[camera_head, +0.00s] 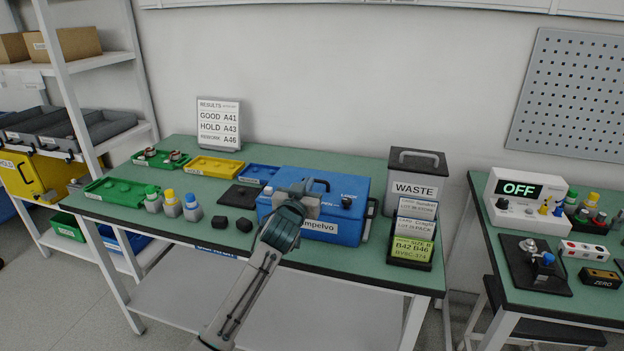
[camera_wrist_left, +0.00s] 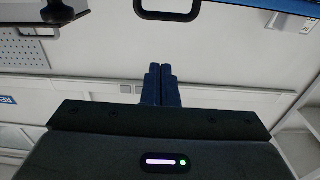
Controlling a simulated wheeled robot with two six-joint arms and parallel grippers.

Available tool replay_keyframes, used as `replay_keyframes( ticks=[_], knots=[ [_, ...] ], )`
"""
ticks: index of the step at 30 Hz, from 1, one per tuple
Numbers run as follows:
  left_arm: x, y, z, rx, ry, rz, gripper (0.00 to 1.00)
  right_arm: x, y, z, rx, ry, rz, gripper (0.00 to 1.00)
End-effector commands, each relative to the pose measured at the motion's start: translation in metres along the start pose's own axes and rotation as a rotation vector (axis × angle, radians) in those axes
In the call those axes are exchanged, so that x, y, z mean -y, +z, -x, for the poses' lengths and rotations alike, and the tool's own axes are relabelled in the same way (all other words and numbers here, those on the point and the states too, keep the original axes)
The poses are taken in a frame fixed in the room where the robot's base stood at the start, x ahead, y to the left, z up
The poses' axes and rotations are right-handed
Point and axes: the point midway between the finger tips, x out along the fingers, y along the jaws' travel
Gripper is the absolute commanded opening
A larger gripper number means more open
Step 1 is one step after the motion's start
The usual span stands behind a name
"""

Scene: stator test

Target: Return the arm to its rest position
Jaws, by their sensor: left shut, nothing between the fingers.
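My left gripper (camera_head: 297,190) is in front of the blue box (camera_head: 350,226) on the green-topped table in the head view. Its arm rises from the bottom of the picture and partly covers the box front. In the left wrist view the two dark blue fingers (camera_wrist_left: 161,86) are together with nothing between them. My right gripper is not seen in either view.
Green (camera_head: 124,191) and yellow (camera_head: 215,167) trays, bottles and a results sign (camera_head: 219,123) lie left. A second table (camera_head: 560,298) holds an OFF display (camera_head: 519,189).

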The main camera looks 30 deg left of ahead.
Motion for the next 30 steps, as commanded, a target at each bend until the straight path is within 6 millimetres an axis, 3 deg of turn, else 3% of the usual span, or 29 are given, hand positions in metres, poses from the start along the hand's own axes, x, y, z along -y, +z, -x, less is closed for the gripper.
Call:
replay_keyframes(
  ticks=[4,12,14,17,20,24,27,30],
  knots=[
    [0.000,0.002,0.015,0.000,0.000,0.001,0.00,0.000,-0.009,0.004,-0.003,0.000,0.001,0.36],
    [-0.001,0.005,0.022,0.008,0.000,-0.001,0.00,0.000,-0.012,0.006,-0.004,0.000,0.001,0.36],
    [-0.002,0.014,0.028,0.032,-0.001,-0.004,0.00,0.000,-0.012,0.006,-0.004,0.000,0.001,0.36],
    [-0.006,0.048,0.053,0.126,-0.004,-0.020,0.00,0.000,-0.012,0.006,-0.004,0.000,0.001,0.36],
    [-0.011,0.097,0.097,0.280,-0.002,-0.048,0.00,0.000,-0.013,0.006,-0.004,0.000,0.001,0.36],
    [-0.018,0.162,0.180,0.531,0.018,-0.099,0.00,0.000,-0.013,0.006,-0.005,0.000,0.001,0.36],
    [-0.021,0.197,0.243,0.706,0.044,-0.135,0.00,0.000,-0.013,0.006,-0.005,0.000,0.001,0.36],
    [-0.022,0.218,0.296,0.845,0.073,-0.166,0.00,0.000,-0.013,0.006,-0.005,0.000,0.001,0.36]
  ],
)
